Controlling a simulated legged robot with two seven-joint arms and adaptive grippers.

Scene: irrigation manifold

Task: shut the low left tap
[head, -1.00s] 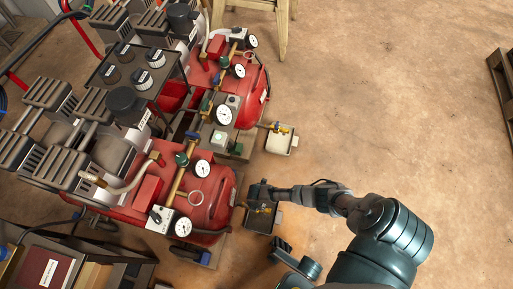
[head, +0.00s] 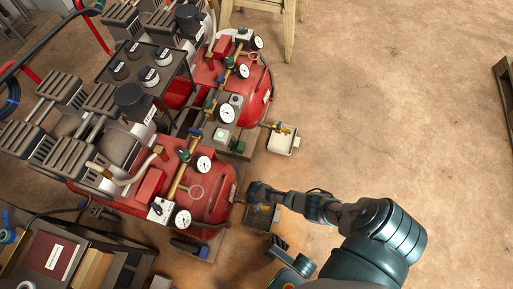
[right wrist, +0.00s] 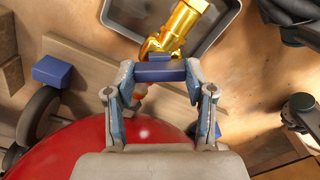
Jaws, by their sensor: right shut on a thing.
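The low tap is a gold-brass valve (right wrist: 180,28) with a blue handle (right wrist: 160,70), on the near red tank (head: 208,205). My right gripper (right wrist: 160,74) is shut on the blue handle, which lies crosswise between its fingertips in the right wrist view. In the head view, my right gripper (head: 252,193) is at the right end of the near tank and hides much of this tap. A dark grey tray (head: 252,223) lies on the floor beneath the tap.
A second low tap (head: 281,128) with a yellow body stands over a pale tray (head: 283,147) at the far red tank. Pressure gauges (head: 204,163) and pipes crowd the tanks. A blue block (right wrist: 57,69) lies near a wheel. The floor to the right is mostly clear.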

